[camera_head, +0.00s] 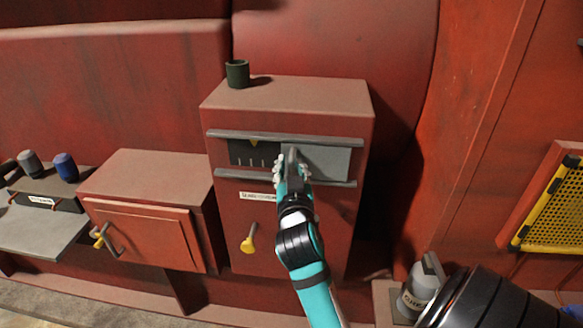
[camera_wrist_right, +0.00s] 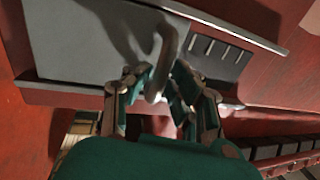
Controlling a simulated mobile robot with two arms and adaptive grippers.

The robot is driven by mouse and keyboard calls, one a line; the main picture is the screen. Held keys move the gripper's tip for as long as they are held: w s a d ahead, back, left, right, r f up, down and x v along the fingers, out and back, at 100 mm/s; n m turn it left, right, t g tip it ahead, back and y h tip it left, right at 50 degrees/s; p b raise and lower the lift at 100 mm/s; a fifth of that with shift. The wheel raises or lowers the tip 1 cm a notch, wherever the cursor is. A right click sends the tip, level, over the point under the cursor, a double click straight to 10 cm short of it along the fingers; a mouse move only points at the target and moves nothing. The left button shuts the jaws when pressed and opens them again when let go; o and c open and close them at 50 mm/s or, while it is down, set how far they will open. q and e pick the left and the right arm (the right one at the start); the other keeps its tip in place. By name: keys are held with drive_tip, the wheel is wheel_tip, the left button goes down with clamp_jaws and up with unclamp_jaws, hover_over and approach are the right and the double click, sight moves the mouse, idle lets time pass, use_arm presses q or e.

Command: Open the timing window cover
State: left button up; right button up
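The timing window cover (camera_head: 328,162) is a grey plate between two horizontal rails on the front of a red cabinet. It covers the right part of the window. The dark window (camera_head: 243,153), with pale ticks and a yellow pointer, is uncovered at left. My right gripper (camera_head: 291,172) is at the cover's upright handle, near its left edge. In the right wrist view the cover (camera_wrist_right: 85,40) fills the upper left, and the fingers (camera_wrist_right: 160,88) close in around the grey handle (camera_wrist_right: 168,50) from both sides. My left gripper is not in view.
A dark green cup (camera_head: 237,74) stands on the red cabinet (camera_head: 300,95). A yellow-tipped lever (camera_head: 248,243) is below the window. A lower red box (camera_head: 145,235) stands at left, and a grey bottle (camera_head: 420,290) at lower right. A yellow mesh panel (camera_head: 555,205) is at far right.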

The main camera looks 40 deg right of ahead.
drive_tip(key=shift+o, duration=0.9)
drive_tip(key=shift+s, duration=0.15)
drive_tip(key=shift+d, duration=0.2)
drive_tip(key=shift+r, duration=0.25)
wheel_tip(320, 180, up, 10)
drive_tip(key=shift+f, duration=0.2)
drive_tip(key=shift+f, duration=0.15)
